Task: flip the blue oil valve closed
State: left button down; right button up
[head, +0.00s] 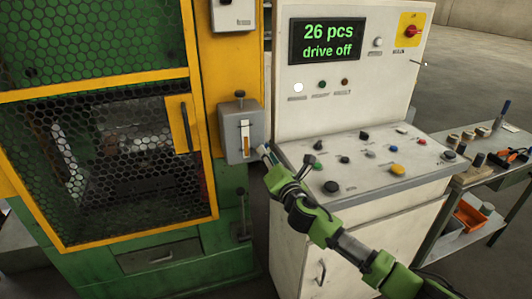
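A grey oil box (237,133) with a yellowish sight strip and a dark knob on top is fixed to the front of the green and yellow machine. My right gripper (266,156) is at the lower right edge of this box, its arm coming in from the lower right. A small light-blue bit shows at the gripper's tip. I cannot tell whether it is the blue valve or part of the gripper, nor whether they touch. The fingers are too small to tell open from shut. My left gripper is out of view.
The white control console (360,165) stands close under my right arm, with several knobs and a screen reading "26 pcs drive off". A yellow-framed mesh door (110,150) is at the left. A lever (241,216) hangs below the box. A side table (470,176) holds tools at the right.

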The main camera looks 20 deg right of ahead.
jog(key=shift+w+a, duration=0.1)
jog(key=shift+w, duration=0.85)
grip_shut()
jog(key=shift+f+m, duration=0.1)
jog(key=shift+m, duration=0.3)
jog(key=m, duration=0.2)
jog(key=m+b, duration=0.1)
jog(key=m, duration=0.2)
jog(key=f+m, duration=0.1)
jog(key=m, duration=0.1)
jog(key=shift+d+m, duration=0.25)
jog(key=shift+m, duration=0.45)
